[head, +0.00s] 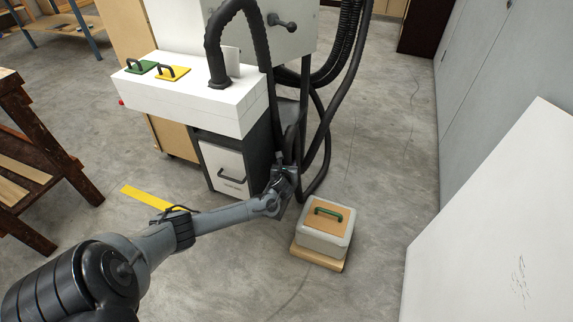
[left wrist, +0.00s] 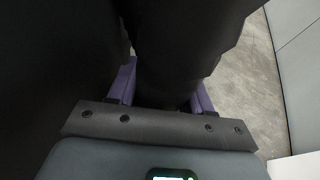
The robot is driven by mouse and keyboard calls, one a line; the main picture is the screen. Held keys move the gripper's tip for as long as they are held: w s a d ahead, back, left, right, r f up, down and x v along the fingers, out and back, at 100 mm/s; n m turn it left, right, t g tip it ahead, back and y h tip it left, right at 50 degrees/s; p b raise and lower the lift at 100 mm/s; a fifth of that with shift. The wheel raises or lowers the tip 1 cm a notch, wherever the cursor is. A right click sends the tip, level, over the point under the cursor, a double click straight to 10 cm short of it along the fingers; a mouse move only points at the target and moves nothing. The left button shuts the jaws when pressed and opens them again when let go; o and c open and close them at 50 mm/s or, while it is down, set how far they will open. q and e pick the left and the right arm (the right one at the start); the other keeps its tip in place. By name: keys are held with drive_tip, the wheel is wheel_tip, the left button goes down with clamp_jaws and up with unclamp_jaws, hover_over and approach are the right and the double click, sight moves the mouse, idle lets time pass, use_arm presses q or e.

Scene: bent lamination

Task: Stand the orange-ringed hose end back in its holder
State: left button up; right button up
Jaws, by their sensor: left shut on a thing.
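My left gripper (head: 286,178) is low beside the machine's right side, among hanging black hoses (head: 334,112). In the left wrist view, the purple fingers of the left gripper (left wrist: 163,92) are on either side of a thick black hose (left wrist: 170,50), and the gripper is shut on it. Another large dark shape fills the left of that view. No orange ring shows in either view, and I cannot make out the holder. My right gripper is not in view.
The white machine (head: 195,95) has green and yellow handled lids on top. A grey box (head: 322,238) with a green handle sits on a wooden base right of my gripper. A wooden rack (head: 40,150) stands left, a white panel (head: 510,230) right.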

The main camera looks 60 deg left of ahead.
use_arm(q)
drive_tip(key=shift+f, duration=0.25)
drive_tip(key=o, duration=1)
drive_tip(key=shift+d+r, duration=0.1)
drive_tip(key=shift+s+d+r+p, duration=0.15)
drive_tip(key=shift+p, duration=0.2)
drive_tip(key=shift+p+v, duration=3.4)
drive_tip(key=shift+v, duration=1.65)
drive_tip(key=shift+s, duration=0.1)
